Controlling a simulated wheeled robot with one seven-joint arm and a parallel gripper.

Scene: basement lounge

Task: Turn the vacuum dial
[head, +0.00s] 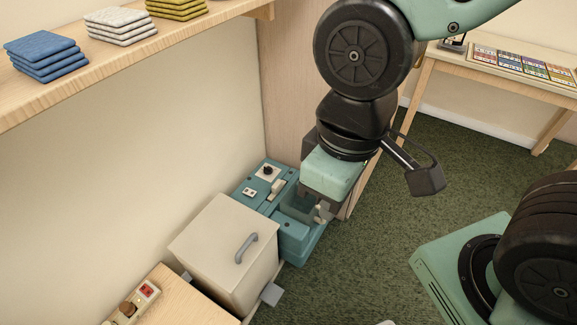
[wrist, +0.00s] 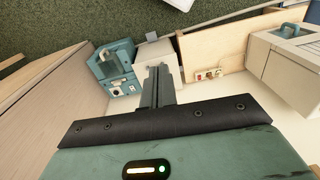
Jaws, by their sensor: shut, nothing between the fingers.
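A teal vacuum unit (head: 275,200) stands low against the wall in the head view. A black dial (head: 267,171) sits on a white plate on its top, near the back. In the wrist view the unit (wrist: 117,68) is left of my fingers, and a small dark dial (wrist: 116,92) shows at its lower end. My gripper (head: 322,214) points down over the unit's front part in the head view, to the right of the dial and apart from it. Its fingers are together and empty, and they also show in the wrist view (wrist: 156,70). Whether they touch the unit cannot be told.
A cream box with a grey handle (head: 213,250) stands beside the unit. A wooden surface with a red-switch strip (head: 147,291) is at lower left. A wooden panel (head: 297,95) rises behind the unit. A shelf with cloth stacks (head: 120,35) hangs above.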

